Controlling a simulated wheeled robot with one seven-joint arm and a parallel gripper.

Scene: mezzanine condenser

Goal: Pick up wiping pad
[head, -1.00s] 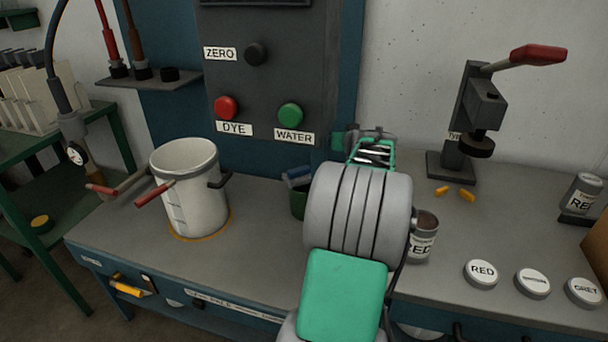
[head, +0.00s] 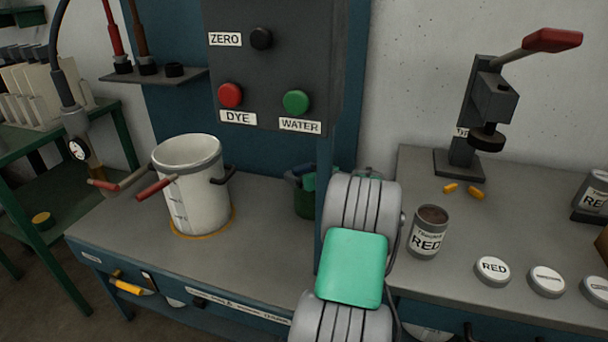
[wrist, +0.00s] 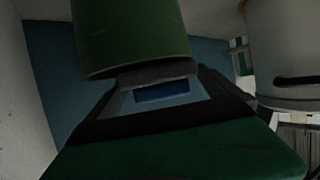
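A dark green cup (head: 304,198) stands on the bench behind the upright post, partly hidden. In the wrist view, the cup (wrist: 130,35) fills the top, with its rim towards my gripper. A blue piece with a dark grey edge, which looks like the wiping pad (wrist: 162,93), shows at the cup's rim. In the head view, the pad is hidden. A small bright green part of my gripper (head: 309,182) shows at the cup's mouth. The dark frame of my gripper surrounds the blue piece in the wrist view. I cannot tell whether the fingers touch it.
A white pot (head: 192,188) stands left of the cup. A control panel (head: 275,60) hangs above. A RED tin (head: 428,232), several round lids (head: 492,270) and a lever press (head: 480,120) are on the right. My arm covers the bench's middle.

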